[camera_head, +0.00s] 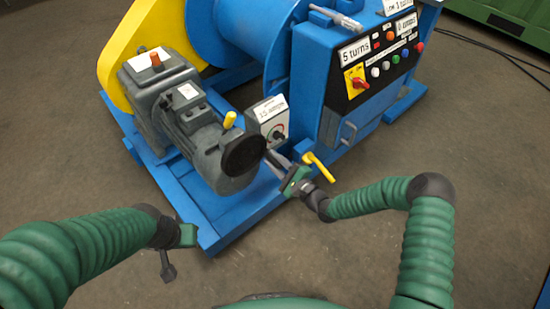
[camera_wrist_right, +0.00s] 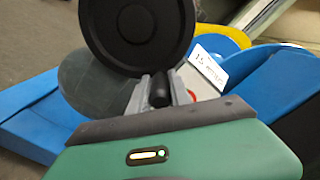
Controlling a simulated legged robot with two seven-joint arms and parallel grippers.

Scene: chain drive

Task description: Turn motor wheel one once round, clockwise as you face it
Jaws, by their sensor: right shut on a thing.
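The motor wheel (camera_head: 243,155) is a black disc on the end of the grey motor (camera_head: 185,115), at the centre of the head view. In the right wrist view the wheel (camera_wrist_right: 137,35) is large, at the top. My right gripper (camera_head: 274,164) comes in from the right at the wheel's edge. In the wrist view its fingers (camera_wrist_right: 160,92) are shut on a short black handle (camera_wrist_right: 160,87) just below the disc. My left gripper (camera_head: 178,250) is low at the left, away from the motor; its finger gap is unclear.
A label box with a dial (camera_head: 270,118) stands right behind the wheel. A yellow lever (camera_head: 318,166) sticks out beside my right gripper. The control panel (camera_head: 380,62) with a red switch is on the blue cabinet. A yellow guard (camera_head: 122,45) is behind the motor. Floor in front is clear.

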